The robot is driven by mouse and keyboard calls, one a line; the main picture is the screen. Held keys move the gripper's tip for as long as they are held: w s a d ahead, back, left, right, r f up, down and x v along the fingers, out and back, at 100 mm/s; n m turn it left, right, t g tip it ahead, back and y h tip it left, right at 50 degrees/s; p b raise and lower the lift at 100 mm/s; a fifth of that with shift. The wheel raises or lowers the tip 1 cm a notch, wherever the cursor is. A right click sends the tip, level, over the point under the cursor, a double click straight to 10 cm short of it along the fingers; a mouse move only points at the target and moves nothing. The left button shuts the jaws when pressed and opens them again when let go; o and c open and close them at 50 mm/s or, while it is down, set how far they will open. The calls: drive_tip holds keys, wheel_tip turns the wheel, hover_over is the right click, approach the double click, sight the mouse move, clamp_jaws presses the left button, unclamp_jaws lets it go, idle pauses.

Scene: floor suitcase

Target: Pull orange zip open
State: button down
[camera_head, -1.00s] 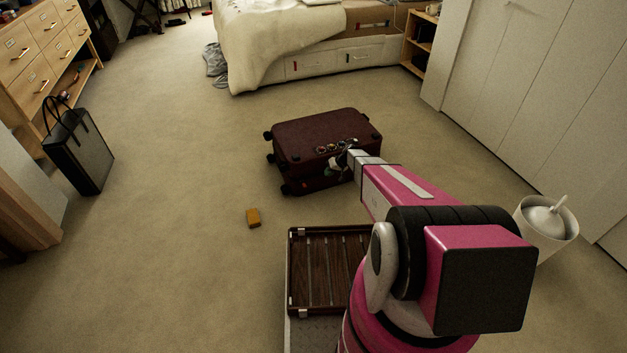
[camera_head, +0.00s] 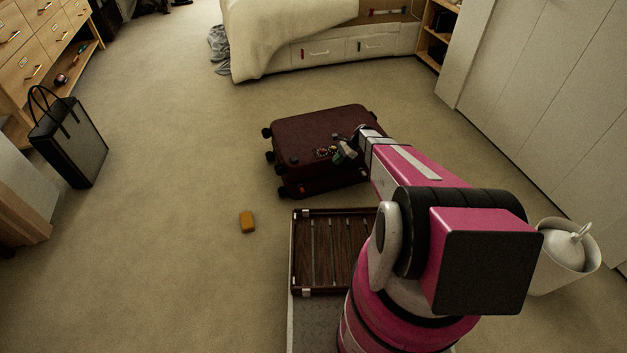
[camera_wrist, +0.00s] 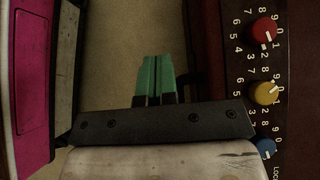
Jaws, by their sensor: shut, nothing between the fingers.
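The dark red suitcase (camera_head: 315,132) lies flat on the carpet ahead of my base. My gripper (camera_head: 340,153) is at its near right part, close to the dials on its top. In the wrist view, my gripper's green fingertips (camera_wrist: 155,76) are together with nothing between them. The lock panel there has a red dial (camera_wrist: 264,30), a yellow dial (camera_wrist: 265,93) and a blue dial (camera_wrist: 264,146), to the right of and apart from the fingertips.
An orange-brown block (camera_head: 247,222) lies on the carpet. A slatted wooden tray (camera_head: 330,275) is beside my arm's base. A black and grey bag (camera_head: 72,145) stands left, and a white bin (camera_head: 562,262) right. The carpet left of the suitcase is clear.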

sight(302, 190)
drive_tip(key=x, duration=2)
drive_tip(key=shift+s+a, duration=0.25)
drive_tip(key=shift+a, duration=0.4)
drive_tip(key=shift+s+a, duration=0.2)
drive_tip(key=shift+a, duration=0.45)
drive_tip(key=shift+d+r, duration=0.1)
